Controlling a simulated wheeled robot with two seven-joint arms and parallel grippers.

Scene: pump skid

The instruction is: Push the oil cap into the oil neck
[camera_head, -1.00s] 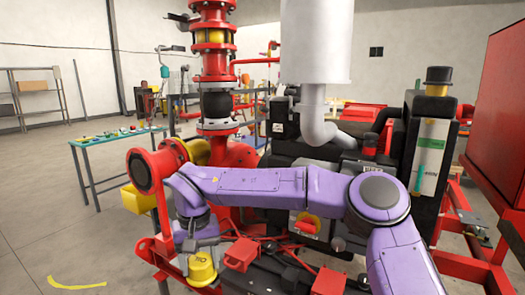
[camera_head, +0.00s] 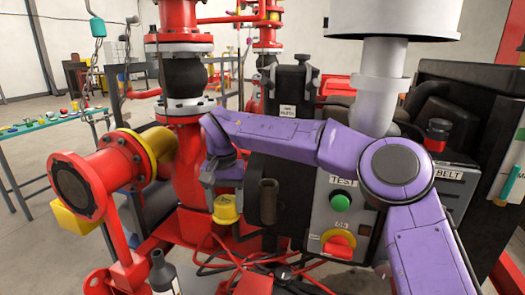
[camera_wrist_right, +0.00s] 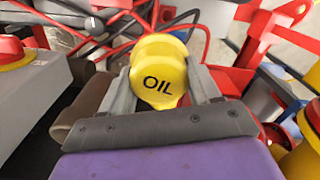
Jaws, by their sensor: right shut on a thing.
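The yellow oil cap (camera_head: 226,211) hangs below my right gripper (camera_head: 226,194) in the head view. In the right wrist view the cap (camera_wrist_right: 160,80) shows its round face with the word OIL, and my right gripper's two grey fingers (camera_wrist_right: 160,92) are shut on it from both sides. A brown upright tube (camera_head: 268,202), which looks like the oil neck, stands just right of the cap in the head view. It also shows in the wrist view (camera_wrist_right: 83,103), left of the fingers. The cap appears apart from the tube. My left gripper is not in view.
A grey panel with a green TEST button (camera_head: 341,202) and a red knob (camera_head: 339,243) stands right of the tube. A red flanged pipe (camera_head: 78,187) is at left.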

